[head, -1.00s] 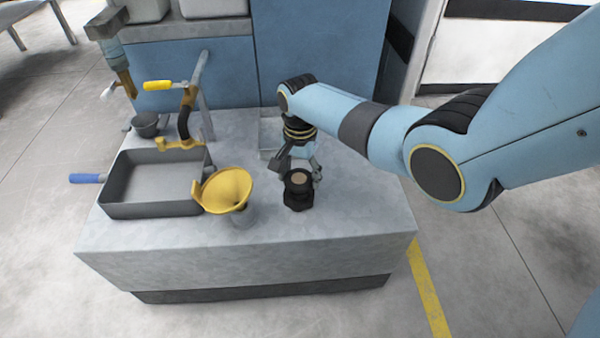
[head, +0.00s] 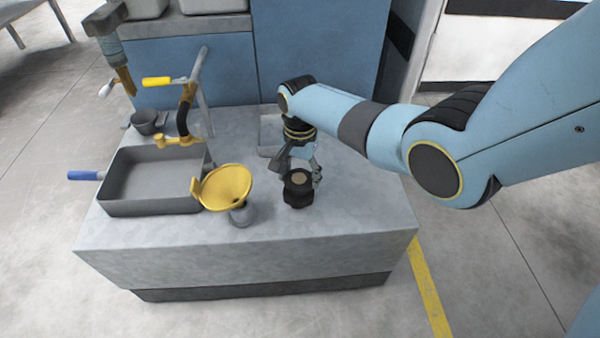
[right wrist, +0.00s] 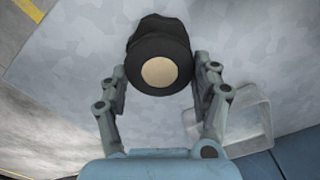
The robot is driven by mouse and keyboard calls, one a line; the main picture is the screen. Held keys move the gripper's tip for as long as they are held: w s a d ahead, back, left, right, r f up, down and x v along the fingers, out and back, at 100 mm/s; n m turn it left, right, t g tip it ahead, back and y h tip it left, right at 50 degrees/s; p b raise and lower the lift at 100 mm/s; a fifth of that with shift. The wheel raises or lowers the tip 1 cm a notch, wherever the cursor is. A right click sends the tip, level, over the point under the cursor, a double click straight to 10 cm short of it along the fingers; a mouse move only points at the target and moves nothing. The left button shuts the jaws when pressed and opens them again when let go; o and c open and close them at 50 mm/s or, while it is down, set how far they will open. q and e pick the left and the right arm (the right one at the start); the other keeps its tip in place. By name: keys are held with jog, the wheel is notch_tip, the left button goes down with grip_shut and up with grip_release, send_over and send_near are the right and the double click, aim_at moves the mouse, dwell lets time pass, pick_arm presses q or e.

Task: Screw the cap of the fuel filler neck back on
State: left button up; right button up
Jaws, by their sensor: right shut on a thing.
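The black cap (head: 297,196), with a tan disc on top and a lobed lower part, is upright on the grey bench top. It also shows in the right wrist view (right wrist: 158,42). My right gripper (head: 298,167) reaches it from behind. In the right wrist view, its two fingers (right wrist: 160,68) are closed on either side of the cap. Whether the fuel filler neck is under the cap is hidden. My left gripper is not in view.
A yellow round funnel-like piece (head: 226,187) stands on a small grey base (head: 241,216) left of the cap. A grey tray (head: 150,209) lies further left. A clear box (right wrist: 250,121) is behind the gripper. The bench's front right is clear.

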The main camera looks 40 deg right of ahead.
jog(key=shift+r+m+p, duration=0.2)
jog(key=shift+m+p, duration=0.3)
jog(key=shift+m, duration=1.2)
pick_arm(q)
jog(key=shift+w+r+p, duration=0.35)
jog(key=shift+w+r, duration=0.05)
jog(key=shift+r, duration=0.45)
pick_arm(e)
jog(key=shift+s+f+m, duration=0.1)
jog(key=shift+f+m, duration=0.1)
jog(key=shift+m, duration=0.7)
jog(key=shift+r+m+p, duration=0.15)
jog(key=shift+m+p, duration=0.2)
jog(key=shift+m, duration=1.35)
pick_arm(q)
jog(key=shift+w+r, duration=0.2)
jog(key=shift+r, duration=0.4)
pick_arm(e)
jog(key=shift+s+m, duration=0.1)
jog(key=shift+m, duration=0.8)
